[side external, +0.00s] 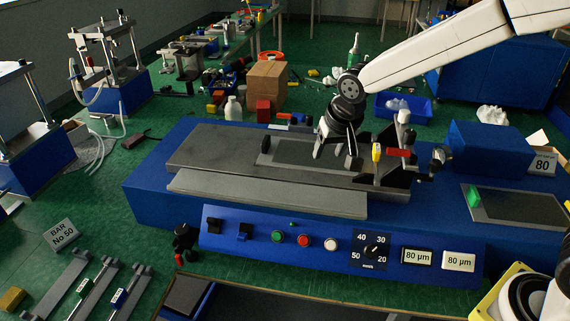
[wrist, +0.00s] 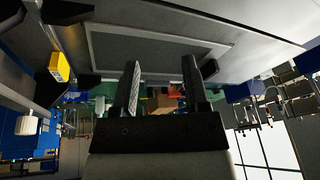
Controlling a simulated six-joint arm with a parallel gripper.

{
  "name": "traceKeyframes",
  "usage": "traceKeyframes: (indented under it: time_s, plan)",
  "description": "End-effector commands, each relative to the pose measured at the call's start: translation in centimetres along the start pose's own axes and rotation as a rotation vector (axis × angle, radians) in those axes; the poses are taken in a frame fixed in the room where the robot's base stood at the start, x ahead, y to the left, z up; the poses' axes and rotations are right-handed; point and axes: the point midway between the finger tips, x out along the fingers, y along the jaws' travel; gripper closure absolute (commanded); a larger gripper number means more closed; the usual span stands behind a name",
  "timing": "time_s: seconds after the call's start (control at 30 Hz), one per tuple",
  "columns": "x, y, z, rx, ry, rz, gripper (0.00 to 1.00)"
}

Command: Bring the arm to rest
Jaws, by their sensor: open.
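My gripper (side external: 335,148) is above the grey plate of the blue press machine (side external: 150,195), beside the clamp parts at the plate's right end. In the wrist view its two fingers (wrist: 162,80) are apart, with nothing between them. The white arm comes in from the upper right. The grey plate (side external: 215,150) carries a darker framed rectangle (wrist: 150,50), partly behind my gripper in the side view. I cannot tell whether the fingertips touch the plate.
A yellow-tipped lever (side external: 377,153) and a red part (side external: 399,153) stand close right of my gripper. A control panel with buttons and a dial (side external: 372,251) runs along the front. A cardboard box (side external: 267,83) and a white bottle (side external: 233,108) stand behind the machine.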

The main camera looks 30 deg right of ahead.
Motion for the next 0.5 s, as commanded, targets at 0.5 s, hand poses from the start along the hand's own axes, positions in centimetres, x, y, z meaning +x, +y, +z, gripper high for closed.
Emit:
traceKeyframes:
  time_s: [0.5]
  plan:
    - [0.2,8.8,9.8,-0.168,0.001,-0.053,0.42]
